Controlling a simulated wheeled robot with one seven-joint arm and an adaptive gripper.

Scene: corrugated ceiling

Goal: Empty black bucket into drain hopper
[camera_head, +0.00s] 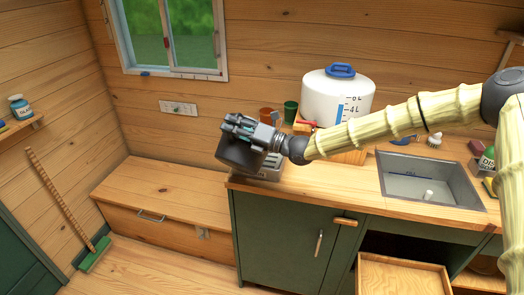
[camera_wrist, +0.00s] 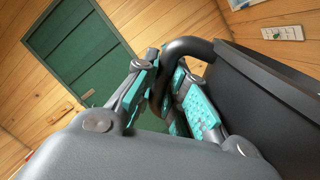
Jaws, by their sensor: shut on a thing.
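The black bucket (camera_head: 238,156) is held in the air at the left end of the counter and looks tilted. My gripper (camera_head: 243,128) is shut on its curved handle. In the wrist view the handle passes between the teal finger pads of my gripper (camera_wrist: 172,92), and the bucket's dark wall (camera_wrist: 268,95) fills the right side. The bucket's inside and contents are hidden. A grey slotted box (camera_head: 270,172), possibly the drain hopper, stands on the counter's left end just below and right of the bucket, partly hidden by it. I cannot tell whether they touch.
A white tank with a blue cap (camera_head: 337,98) stands at the back of the counter (camera_head: 330,185). Orange and green cups (camera_head: 290,111) are near it. A sink (camera_head: 430,180) is to the right, with an open drawer (camera_head: 402,275) below. A low wooden bench (camera_head: 160,190) is at left.

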